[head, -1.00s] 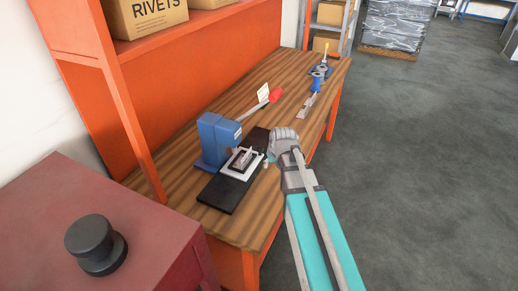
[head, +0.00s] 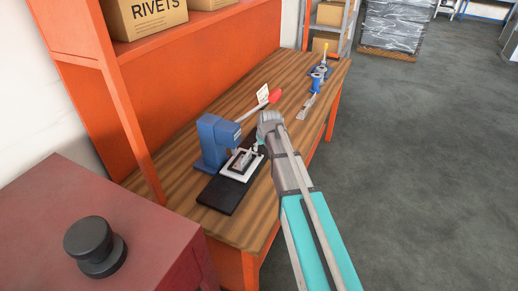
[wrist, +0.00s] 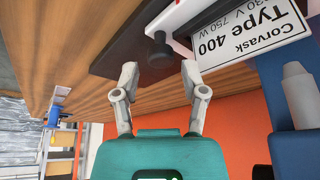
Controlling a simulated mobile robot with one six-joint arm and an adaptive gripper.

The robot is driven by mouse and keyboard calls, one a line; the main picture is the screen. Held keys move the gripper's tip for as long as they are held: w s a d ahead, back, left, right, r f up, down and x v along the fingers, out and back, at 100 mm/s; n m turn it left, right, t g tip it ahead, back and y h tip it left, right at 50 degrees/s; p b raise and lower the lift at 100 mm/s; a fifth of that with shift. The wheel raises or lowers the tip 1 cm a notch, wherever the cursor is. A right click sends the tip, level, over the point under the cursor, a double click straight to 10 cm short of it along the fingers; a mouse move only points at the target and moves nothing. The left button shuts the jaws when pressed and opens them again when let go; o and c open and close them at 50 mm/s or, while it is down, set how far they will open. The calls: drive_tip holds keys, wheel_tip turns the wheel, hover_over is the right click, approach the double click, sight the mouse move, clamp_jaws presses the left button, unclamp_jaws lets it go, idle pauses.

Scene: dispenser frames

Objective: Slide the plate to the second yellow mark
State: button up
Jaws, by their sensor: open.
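The white plate (head: 233,174) lies on a long black base (head: 220,196) on the workbench, in front of a blue press-like machine. A smaller framed piece sits on the plate. In the wrist view, a white edge (wrist: 180,14) shows at the top, with a dark round knob (wrist: 158,54) below it. My gripper (wrist: 160,70) is open, with its fingertips either side of the knob; I cannot tell whether they touch it. In the head view, my gripper (head: 258,146) is at the plate's right side. I cannot make out yellow marks.
The blue machine (head: 211,140) stands close behind the plate; a label reading "Type 400" (wrist: 248,35) is close to one finger. A red-knobbed lever (head: 275,97) and blue tools (head: 317,82) are farther along the bench. An orange post (head: 128,120) rises at the left.

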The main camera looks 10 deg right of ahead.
sight(260, 148)
drive_tip(key=shift+w+a+f+b, duration=0.1)
drive_tip(key=shift+w+f+b, duration=0.2)
drive_tip(key=shift+w, duration=0.15)
drive_tip(key=shift+w+a+f+b, duration=0.1)
drive_tip(key=shift+w+f+b, duration=0.15)
drive_tip(key=shift+w, duration=0.2)
drive_tip(key=shift+b+x, duration=0.85)
drive_tip(key=shift+x, duration=0.05)
clamp_jaws()
